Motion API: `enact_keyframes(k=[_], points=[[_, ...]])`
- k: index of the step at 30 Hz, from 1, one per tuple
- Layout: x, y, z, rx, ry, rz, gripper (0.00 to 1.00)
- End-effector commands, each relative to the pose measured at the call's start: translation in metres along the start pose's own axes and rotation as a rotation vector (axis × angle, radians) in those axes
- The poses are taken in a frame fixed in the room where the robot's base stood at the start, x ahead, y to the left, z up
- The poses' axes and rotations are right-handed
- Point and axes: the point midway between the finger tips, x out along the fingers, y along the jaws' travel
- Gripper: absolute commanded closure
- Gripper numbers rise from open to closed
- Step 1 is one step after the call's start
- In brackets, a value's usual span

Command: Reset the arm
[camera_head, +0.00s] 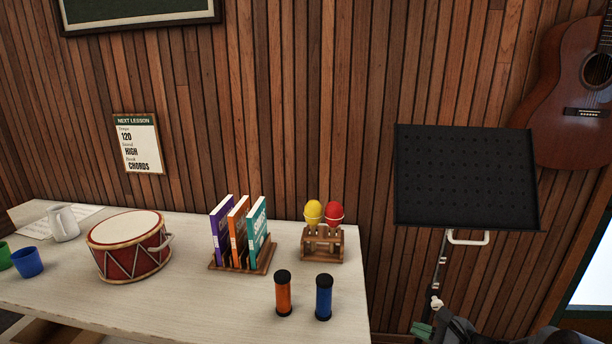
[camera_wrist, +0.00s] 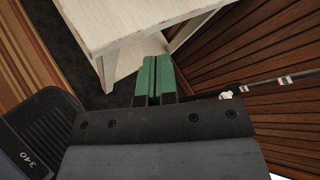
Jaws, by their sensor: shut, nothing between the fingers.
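My gripper (camera_wrist: 152,80) shows in the wrist view with its two green fingers side by side and closed, nothing between them. It points toward the floor and the corner of the white table (camera_wrist: 118,24), apart from it. In the head view part of my gripper (camera_head: 421,330) shows at the bottom edge, right of the table (camera_head: 180,300) and below the black music stand (camera_head: 465,178). Part of my dark arm shows at the bottom right.
On the table stand a red drum (camera_head: 130,246), a rack of books (camera_head: 240,235), two maracas in a wooden holder (camera_head: 322,245), orange (camera_head: 283,294) and blue (camera_head: 323,297) shakers, cups (camera_head: 27,262) and a white pitcher (camera_head: 63,224). A guitar (camera_head: 575,95) hangs on the wall at right.

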Motion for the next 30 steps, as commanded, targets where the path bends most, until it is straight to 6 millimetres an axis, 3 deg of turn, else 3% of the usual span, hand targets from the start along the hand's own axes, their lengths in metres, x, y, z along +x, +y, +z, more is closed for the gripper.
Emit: enact_keyframes(k=[1, 3, 8, 14, 18, 24, 30], points=[[0.000, 0.015, 0.015, -0.123, 0.026, 0.126, 1.00], [-0.004, 0.038, 0.026, -0.304, 0.065, 0.304, 1.00], [-0.026, 0.069, 0.045, -0.768, 0.146, 0.674, 1.00], [-0.061, 0.061, 0.076, -1.354, 0.234, 1.005, 1.00], [-0.073, 0.044, 0.116, -1.685, 0.269, 1.099, 1.00], [-0.070, 0.044, 0.156, -1.836, 0.228, 1.058, 1.00], [-0.067, 0.046, 0.161, -1.859, 0.209, 1.056, 1.00]])
